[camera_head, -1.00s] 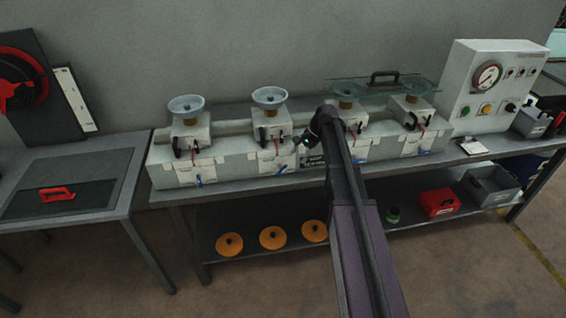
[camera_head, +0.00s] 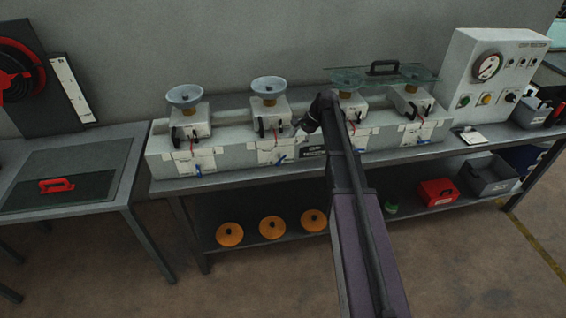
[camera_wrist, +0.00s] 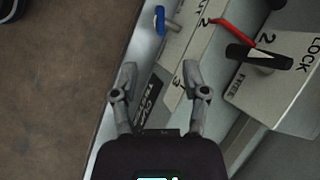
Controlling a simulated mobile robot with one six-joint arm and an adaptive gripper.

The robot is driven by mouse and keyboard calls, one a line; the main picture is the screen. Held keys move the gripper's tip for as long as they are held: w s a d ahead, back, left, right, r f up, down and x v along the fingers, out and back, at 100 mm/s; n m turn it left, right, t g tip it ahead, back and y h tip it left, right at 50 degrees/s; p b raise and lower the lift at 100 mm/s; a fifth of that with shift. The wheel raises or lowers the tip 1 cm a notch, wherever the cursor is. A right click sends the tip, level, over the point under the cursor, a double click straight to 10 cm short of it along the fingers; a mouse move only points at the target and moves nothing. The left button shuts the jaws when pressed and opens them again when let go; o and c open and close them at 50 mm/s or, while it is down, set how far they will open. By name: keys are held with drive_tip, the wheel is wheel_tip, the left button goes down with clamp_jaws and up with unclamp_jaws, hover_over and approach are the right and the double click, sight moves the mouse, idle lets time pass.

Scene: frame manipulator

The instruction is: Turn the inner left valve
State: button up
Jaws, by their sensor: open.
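The inner left valve (camera_head: 281,160) has a small blue handle on the front of the second station from the left. A blue handle on a short grey stem also shows at the top of the wrist view (camera_wrist: 160,20), beside the panel marked 2. My gripper (camera_wrist: 159,70) is open and empty, with its fingertips apart and below the blue handle in that picture. In the head view my gripper (camera_head: 305,126) is a dark shape just right of the second station, partly hidden by my arm.
A black lever (camera_wrist: 258,57) between LOCK and FREE marks and a red lever (camera_wrist: 236,34) are right of the blue handle. A glass cover (camera_head: 383,78) spans the two right stations. Orange discs (camera_head: 271,228) lie on the lower shelf.

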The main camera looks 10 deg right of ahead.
sight(282, 160)
drive_tip(key=shift+b+x, duration=5.2)
drive_tip(key=shift+x, duration=1)
drive_tip(key=shift+a, duration=0.1)
